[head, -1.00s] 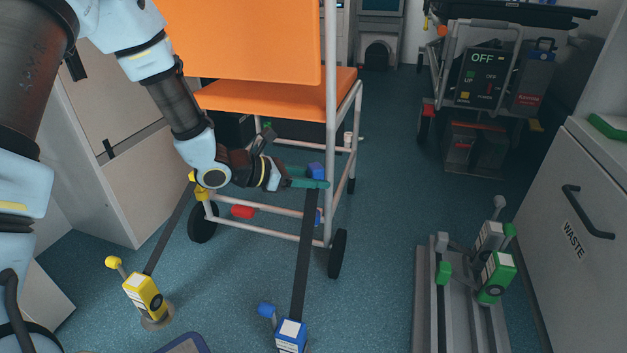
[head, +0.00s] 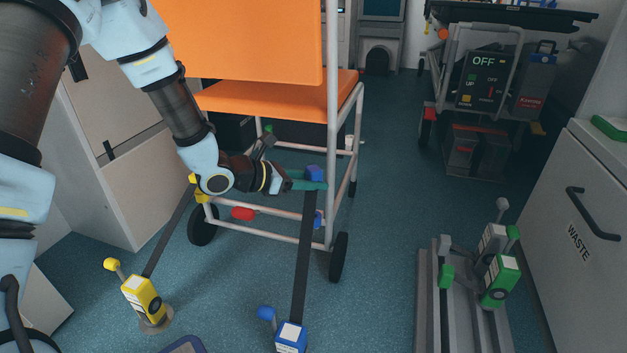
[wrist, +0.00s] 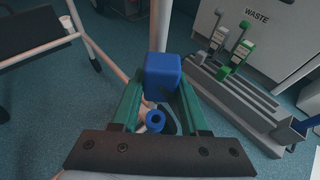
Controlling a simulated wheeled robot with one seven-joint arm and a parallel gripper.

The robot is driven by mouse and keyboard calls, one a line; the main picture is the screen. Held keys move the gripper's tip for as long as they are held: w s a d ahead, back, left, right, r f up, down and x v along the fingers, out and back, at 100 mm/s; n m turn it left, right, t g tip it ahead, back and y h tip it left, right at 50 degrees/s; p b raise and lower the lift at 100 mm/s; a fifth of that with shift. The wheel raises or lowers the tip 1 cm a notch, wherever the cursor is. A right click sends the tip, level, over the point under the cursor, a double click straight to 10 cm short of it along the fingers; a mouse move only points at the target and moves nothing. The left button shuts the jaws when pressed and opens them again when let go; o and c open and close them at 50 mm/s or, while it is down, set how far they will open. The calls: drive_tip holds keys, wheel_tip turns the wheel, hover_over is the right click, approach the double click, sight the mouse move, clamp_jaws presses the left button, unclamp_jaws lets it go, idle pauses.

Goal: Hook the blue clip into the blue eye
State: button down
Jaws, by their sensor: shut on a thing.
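The blue clip (head: 314,173) is held between the green fingers of my gripper (head: 313,185), beside the rear upright of the orange chair. In the wrist view the clip (wrist: 163,75) is a blue block between the two fingers, at their far ends. The blue eye (head: 317,219) shows on the chair's lower frame, just below my gripper. A blue ring (wrist: 155,121) between the fingers in the wrist view looks like this eye. The clip and eye look apart in the head view. A dark strap (head: 303,260) runs from the clip down to the blue floor unit (head: 290,338).
The orange chair (head: 270,95) has pale tube legs and dark wheels close to my gripper. A yellow unit (head: 143,299) has its strap on the chair's left side. Green and grey units (head: 502,280) stand on a rail at right, beside the WASTE cabinet (head: 575,220).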

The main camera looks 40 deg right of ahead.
drive_tip(key=shift+f+b, duration=1.45)
drive_tip(key=shift+f, duration=0.85)
drive_tip(key=shift+f+b, duration=1.15)
drive_tip(key=shift+f, duration=0.65)
drive_tip(key=shift+c, duration=1.7)
unclamp_jaws()
drive_tip(key=shift+r, duration=0.1)
drive_tip(key=p+v, duration=0.5)
drive_tip(key=v, duration=0.5)
drive_tip(key=shift+a+r, duration=0.2)
drive_tip(key=shift+a, duration=0.15)
drive_tip(key=shift+w, duration=0.1)
